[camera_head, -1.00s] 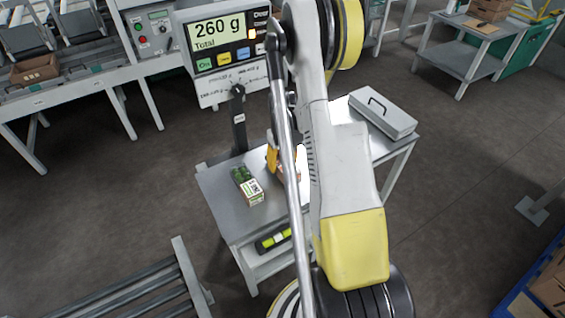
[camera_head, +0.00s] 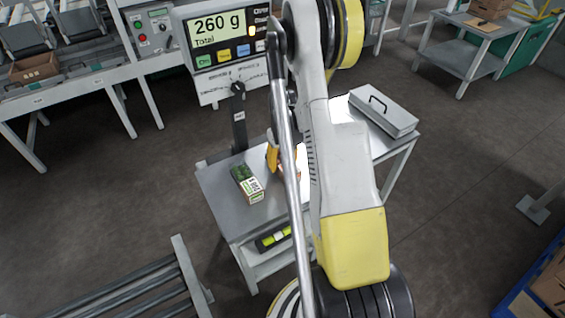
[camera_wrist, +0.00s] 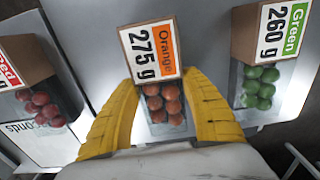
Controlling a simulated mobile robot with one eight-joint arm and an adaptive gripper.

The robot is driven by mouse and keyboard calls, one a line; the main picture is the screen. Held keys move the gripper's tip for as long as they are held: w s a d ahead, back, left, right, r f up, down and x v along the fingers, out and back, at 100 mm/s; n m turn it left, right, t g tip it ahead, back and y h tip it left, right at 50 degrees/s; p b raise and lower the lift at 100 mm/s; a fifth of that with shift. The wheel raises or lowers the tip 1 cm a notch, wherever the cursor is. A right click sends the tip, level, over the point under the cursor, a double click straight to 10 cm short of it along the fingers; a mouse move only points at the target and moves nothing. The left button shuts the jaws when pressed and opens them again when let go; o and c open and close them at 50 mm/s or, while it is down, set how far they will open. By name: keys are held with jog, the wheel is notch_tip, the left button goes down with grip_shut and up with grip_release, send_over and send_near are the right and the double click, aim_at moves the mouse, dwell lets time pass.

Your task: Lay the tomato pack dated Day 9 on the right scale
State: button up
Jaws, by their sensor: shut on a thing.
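In the wrist view, my gripper (camera_wrist: 160,79) has its yellow fingers on both sides of a tomato pack labelled Orange 275 g (camera_wrist: 163,105). It is shut on this pack, which holds orange-red tomatoes. A pack labelled Red (camera_wrist: 28,75) is at the left. A pack labelled Green 260 g (camera_wrist: 262,75) is at the right. No day date is legible on any pack. In the head view, the green pack (camera_head: 246,184) lies on a metal table (camera_head: 215,190), under a display (camera_head: 216,35) reading 260 g Total. My arm hides most of my gripper and its pack there.
A grey metal case (camera_head: 385,116) lies at the table's far right. A dark item with a yellow-green band (camera_head: 273,238) is on the lower shelf. A white card ending in "conds" (camera_wrist: 45,148) shows at the wrist view's lower left. A roller conveyor (camera_head: 125,300) stands at front left.

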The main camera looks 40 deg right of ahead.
jog(key=shift+f, duration=0.15)
jog(key=o, duration=1.4)
jog(key=shift+o, duration=0.2)
notch_tip(320, 180, up, 12)
